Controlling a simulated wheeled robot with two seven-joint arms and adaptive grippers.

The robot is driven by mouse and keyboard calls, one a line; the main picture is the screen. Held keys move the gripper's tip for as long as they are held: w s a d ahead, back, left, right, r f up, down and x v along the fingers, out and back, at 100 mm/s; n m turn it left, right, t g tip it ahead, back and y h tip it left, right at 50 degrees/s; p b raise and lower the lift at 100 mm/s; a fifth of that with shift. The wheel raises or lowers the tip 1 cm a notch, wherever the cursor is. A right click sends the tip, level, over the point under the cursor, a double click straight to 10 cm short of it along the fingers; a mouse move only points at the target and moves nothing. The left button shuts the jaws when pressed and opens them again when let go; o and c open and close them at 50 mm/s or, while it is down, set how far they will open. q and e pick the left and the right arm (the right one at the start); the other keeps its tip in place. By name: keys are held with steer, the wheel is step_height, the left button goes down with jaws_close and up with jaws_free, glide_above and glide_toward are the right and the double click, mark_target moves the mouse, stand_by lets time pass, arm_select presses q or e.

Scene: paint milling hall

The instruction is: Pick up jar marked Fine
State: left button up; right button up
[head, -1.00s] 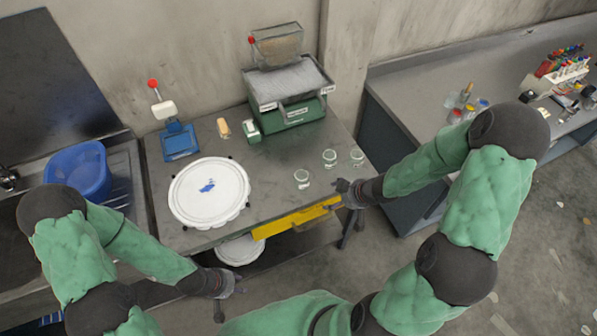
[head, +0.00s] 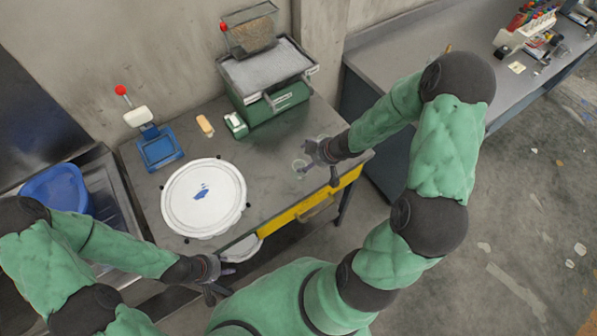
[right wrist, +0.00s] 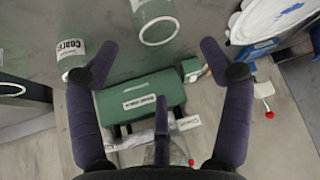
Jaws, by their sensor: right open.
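Small clear jars stand on the bench near its right end. In the right wrist view a jar (right wrist: 156,22) lies at the top, between and beyond the spread fingers of my open right gripper (right wrist: 158,62). Its label is cut off and unreadable. A jar with a label that looks like Coarse (right wrist: 71,55) is by the left finger. I cannot read Fine on any jar. My left gripper (head: 217,279) is empty, fingers apart, before the bench.
A green sieve machine (head: 272,107) stands at the bench's back. A yellow drawer front (head: 290,217) faces me. Another bench stands right.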

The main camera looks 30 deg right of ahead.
mark_target(301, 164)
steer(key=b+x, duration=0.2)
steer(key=x, duration=0.3)
steer(key=shift+s+a+f+b, duration=0.15)
steer(key=shift+s+f+b, duration=0.1)
steer(key=shift+b, duration=0.15)
steer(key=shift+w+a+f, duration=0.15)
steer(key=shift+w+f, duration=0.15)
steer(key=shift+f, duration=0.05)
steer(key=shift+c, duration=0.3)
steer(key=c, duration=1)
